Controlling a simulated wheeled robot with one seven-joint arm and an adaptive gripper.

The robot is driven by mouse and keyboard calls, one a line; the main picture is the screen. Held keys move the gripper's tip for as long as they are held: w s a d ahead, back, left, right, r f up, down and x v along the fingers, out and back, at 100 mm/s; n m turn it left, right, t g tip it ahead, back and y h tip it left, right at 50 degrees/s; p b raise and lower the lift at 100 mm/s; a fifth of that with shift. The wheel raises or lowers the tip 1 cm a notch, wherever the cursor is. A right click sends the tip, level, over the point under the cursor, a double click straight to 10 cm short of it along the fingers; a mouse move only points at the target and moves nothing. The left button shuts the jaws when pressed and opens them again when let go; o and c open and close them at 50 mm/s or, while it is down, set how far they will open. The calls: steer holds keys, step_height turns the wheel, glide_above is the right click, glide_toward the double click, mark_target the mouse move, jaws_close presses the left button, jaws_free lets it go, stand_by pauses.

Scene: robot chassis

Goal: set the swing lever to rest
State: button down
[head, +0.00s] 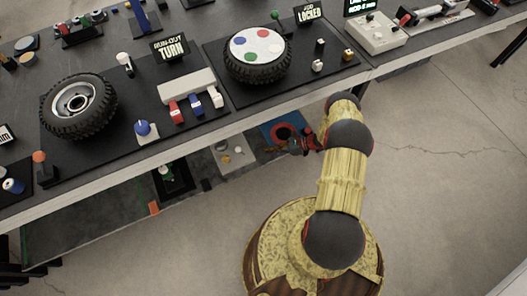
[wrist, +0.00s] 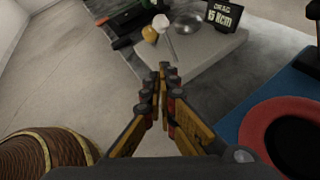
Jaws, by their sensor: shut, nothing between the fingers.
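My gripper (wrist: 165,72) is shut and empty. In the head view my gripper (head: 300,146) is by the lower shelf under the bench's front edge, partly hidden by my arm. Ahead of it in the wrist view is a grey plate (wrist: 205,52) with a short lever with a white knob (wrist: 160,22), a yellow knob (wrist: 150,34) and a round metal dish (wrist: 187,25). I cannot tell for certain which part is the swing lever. The fingertips appear apart from these parts. The plate is small in the head view (head: 232,152).
A sign reading 15 Ncm (wrist: 224,14) stands behind the plate. A blue panel with a red ring (wrist: 262,118) lies to the right. The bench top (head: 190,52) above carries two wheels (head: 78,104) (head: 258,70) and several controls. The floor (head: 440,190) at right is clear.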

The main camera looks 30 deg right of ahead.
steer(key=b+x, duration=0.2)
steer(key=x, duration=0.6)
steer(key=shift+a+f, duration=0.15)
steer(key=shift+f, duration=0.05)
steer(key=shift+w+a+r+b, duration=0.5)
steer(key=shift+w+a+r, duration=0.15)
steer(key=shift+a, duration=0.2)
steer(key=shift+w+a+r, duration=0.25)
steer(key=shift+w+a, duration=0.15)
steer(key=shift+a, duration=0.1)
steer(key=shift+w+a+r+h+p, duration=0.15)
steer(key=shift+r+h+p, duration=0.15)
steer(key=shift+h+p, duration=0.35)
steer(key=shift+a+n+h+p, duration=0.25)
steer(key=shift+n+h+p, duration=0.1)
steer(key=shift+p, duration=0.55)
steer(key=shift+a+f+b, duration=0.25)
steer(key=shift+a+b, duration=0.1)
steer(key=shift+b, duration=0.05)
steer(key=shift+d, duration=0.15)
